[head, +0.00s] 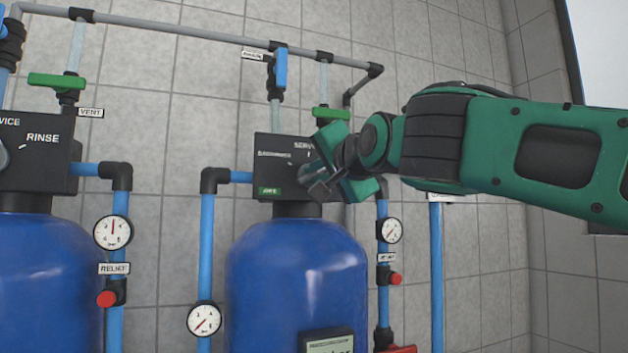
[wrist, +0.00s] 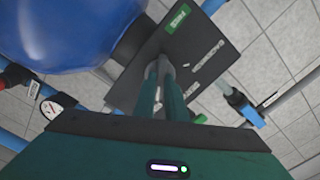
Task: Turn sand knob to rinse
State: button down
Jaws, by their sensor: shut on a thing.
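The black control head (head: 268,172) sits on top of the blue tank in the middle of the head view. Its face carries a SERVICE label, partly covered, a backwash label and a small green tag (head: 270,191) whose text is too blurred to read. My gripper (head: 318,180) is at the right part of this face. In the wrist view my gripper (wrist: 161,66) has its two fingers close together against the black face (wrist: 183,58). It is shut on the knob, which is mostly hidden between the fingertips. I cannot tell where the knob points.
A second blue tank (head: 50,285) with a black head (head: 35,150) marked RINSE stands at the left. Blue pipes (head: 207,250), gauges (head: 205,320) and a green valve handle (head: 331,114) surround the middle head. A tiled wall lies behind.

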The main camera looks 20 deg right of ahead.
jog(key=shift+w+d+f+m, duration=0.1)
jog(key=shift+f+m, duration=0.2)
jog(key=c, duration=1.8)
grip_release()
jog(key=shift+r, duration=0.15)
jog(key=s, duration=1)
jog(key=shift+s, duration=0.4)
